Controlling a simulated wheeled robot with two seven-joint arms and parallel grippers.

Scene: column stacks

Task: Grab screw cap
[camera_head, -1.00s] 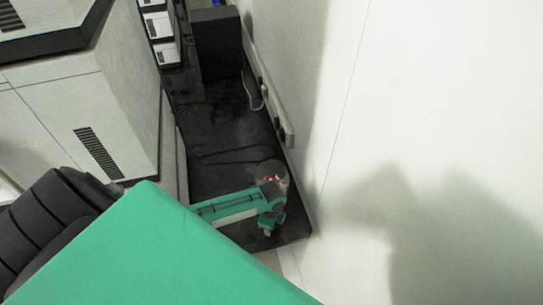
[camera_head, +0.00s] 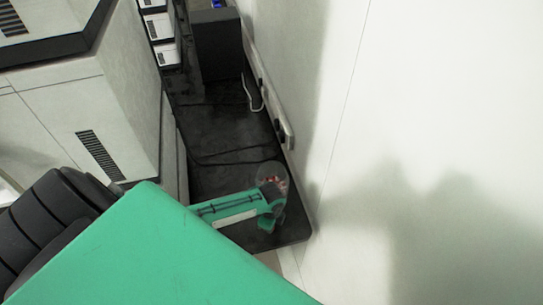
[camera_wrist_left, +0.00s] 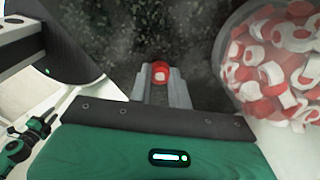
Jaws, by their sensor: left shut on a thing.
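The held cap is too small to make out there. My right gripper is not in view.
The dark table (camera_head: 225,145) runs along a white wall (camera_head: 420,90) with a cable and socket strip (camera_head: 284,127). A black box (camera_head: 217,45) stands farther back. A grey cabinet (camera_head: 130,100) is on the left. The table between box and container is mostly clear.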

